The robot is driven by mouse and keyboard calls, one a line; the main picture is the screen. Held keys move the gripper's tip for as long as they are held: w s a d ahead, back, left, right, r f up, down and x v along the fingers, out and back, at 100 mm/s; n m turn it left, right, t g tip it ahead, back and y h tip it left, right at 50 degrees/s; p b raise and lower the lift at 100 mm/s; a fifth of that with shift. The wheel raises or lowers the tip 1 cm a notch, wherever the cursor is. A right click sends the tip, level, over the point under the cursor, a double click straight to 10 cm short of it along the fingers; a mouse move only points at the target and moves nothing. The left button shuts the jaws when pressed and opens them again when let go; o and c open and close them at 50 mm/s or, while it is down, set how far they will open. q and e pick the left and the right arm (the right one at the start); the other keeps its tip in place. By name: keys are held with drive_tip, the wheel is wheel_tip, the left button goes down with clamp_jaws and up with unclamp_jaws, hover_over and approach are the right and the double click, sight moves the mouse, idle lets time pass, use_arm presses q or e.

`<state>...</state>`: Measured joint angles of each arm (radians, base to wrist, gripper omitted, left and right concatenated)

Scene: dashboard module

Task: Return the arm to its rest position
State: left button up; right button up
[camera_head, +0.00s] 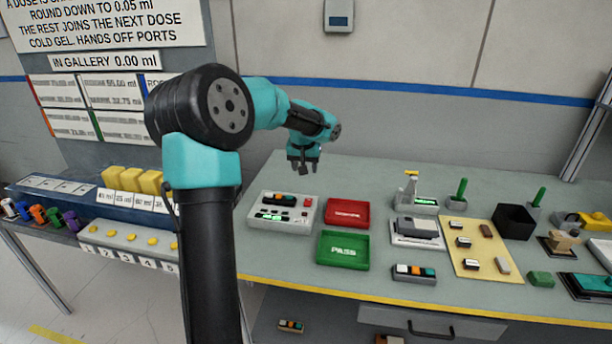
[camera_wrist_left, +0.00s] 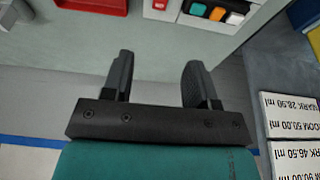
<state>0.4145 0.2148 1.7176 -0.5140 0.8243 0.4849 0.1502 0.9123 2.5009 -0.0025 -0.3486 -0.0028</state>
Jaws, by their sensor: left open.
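My left arm (camera_head: 206,160), teal and black, rises from the bottom of the head view and bends to the right at its upper joint. My left gripper (camera_head: 303,172) points down above the back left part of the grey worktop. In the left wrist view the two black fingers (camera_wrist_left: 157,64) are apart with nothing between them. My right gripper shows in neither view.
A white module with buttons (camera_head: 282,213) stands on the worktop in front of the gripper. Beside it are a red tray (camera_head: 347,213) and a green PASS tray (camera_head: 343,250). Yellow blocks (camera_head: 130,180) stand on a rack at left. The worktop's back strip is clear.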

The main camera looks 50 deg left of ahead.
use_arm(q)
drive_tip(key=shift+s+d+r, duration=0.1)
drive_tip(key=shift+r, duration=0.35)
